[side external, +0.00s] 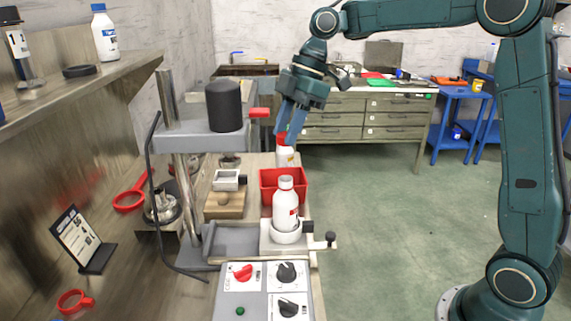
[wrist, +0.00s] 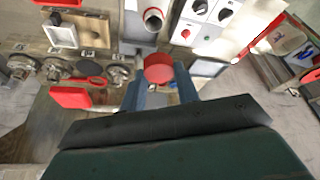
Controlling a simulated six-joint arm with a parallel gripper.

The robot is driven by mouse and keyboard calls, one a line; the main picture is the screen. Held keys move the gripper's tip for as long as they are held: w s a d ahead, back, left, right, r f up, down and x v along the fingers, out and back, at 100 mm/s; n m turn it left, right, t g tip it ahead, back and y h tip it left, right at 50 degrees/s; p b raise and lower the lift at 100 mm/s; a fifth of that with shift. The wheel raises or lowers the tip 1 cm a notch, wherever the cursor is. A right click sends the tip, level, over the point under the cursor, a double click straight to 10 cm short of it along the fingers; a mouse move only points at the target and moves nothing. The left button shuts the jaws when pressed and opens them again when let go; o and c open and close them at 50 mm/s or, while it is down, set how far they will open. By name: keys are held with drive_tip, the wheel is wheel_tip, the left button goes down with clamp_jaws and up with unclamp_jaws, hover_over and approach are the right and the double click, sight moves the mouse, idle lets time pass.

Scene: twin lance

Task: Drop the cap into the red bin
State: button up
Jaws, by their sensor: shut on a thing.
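In the wrist view the cap (wrist: 158,68) shows as a round red disc between the fingertips (wrist: 166,92). A second white bottle (side external: 286,208) stands in a round holder and partly hides the bin.
A press with a black cylinder (side external: 223,106) and a red handle (side external: 259,113) stands left of my gripper. A control box (side external: 262,291) with knobs is at the front. A wooden block with a white fixture (side external: 229,180) lies left of the bin. Open floor lies to the right.

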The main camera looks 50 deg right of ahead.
drive_tip(key=shift+w, duration=0.1)
drive_tip(key=shift+w+d+f+m, duration=0.25)
drive_tip(key=shift+w+f+m, duration=0.15)
drive_tip(key=shift+f, duration=0.05)
drive_tip(key=w+d+f+m+t+h, duration=0.2)
drive_tip(key=w+d+f+m, duration=0.6)
drive_tip(key=w+d+f, duration=0.6)
drive_tip(key=shift+d+f+t, duration=0.3)
drive_tip(key=shift+d+f, duration=0.35)
drive_tip(key=shift+d, duration=0.45)
drive_tip(key=shift+w+f, duration=0.1)
drive_tip(key=shift+f, duration=2.85)
